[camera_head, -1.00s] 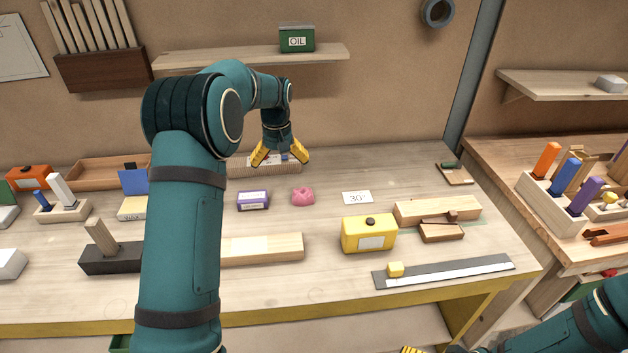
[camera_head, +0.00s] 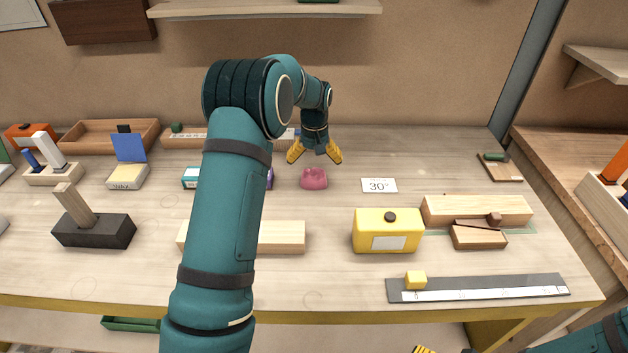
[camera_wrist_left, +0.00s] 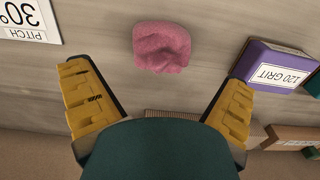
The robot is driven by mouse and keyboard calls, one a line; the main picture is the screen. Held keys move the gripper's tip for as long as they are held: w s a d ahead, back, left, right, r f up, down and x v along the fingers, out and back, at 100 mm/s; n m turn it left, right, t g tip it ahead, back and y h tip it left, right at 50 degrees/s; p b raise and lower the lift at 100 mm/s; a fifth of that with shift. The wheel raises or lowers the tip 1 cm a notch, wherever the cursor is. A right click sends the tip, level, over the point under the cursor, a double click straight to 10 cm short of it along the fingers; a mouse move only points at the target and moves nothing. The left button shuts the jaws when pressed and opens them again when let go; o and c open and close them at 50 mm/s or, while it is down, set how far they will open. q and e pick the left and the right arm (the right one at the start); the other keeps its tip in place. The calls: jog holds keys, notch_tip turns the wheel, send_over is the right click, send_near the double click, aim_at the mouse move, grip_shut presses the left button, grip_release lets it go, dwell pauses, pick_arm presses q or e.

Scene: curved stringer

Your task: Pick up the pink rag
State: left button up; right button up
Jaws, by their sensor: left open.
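The pink rag (camera_head: 313,178) lies crumpled on the workbench (camera_head: 340,220), in the middle of the head view. In the left wrist view the rag (camera_wrist_left: 161,46) is at the top centre, beyond the fingertips and between their lines. My left gripper (camera_head: 314,158) is open and empty, just behind and above the rag, apart from it. Its two yellow fingers (camera_wrist_left: 160,88) are spread wide in the left wrist view. Of my right gripper only a yellow finger part (camera_head: 424,350) shows at the bottom edge of the head view; its jaws are cut off.
A purple 120 grit box (camera_wrist_left: 272,66) sits beside the rag, mostly behind my left arm in the head view. A 30° pitch card (camera_head: 379,186) lies to the rag's right. A yellow box (camera_head: 388,231) and wooden block (camera_head: 283,237) stand nearer.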

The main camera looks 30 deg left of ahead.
aim_at(314, 171)
pick_arm(q)
jog(key=shift+w+f, duration=0.1)
jog(key=shift+f, duration=0.7)
jog(key=shift+a+f+b, duration=0.15)
jog(key=shift+f+b, duration=0.6)
jog(key=shift+f, duration=1.95)
jog(key=shift+r, duration=0.1)
jog(key=shift+c, duration=0.3)
jog(key=c, duration=1)
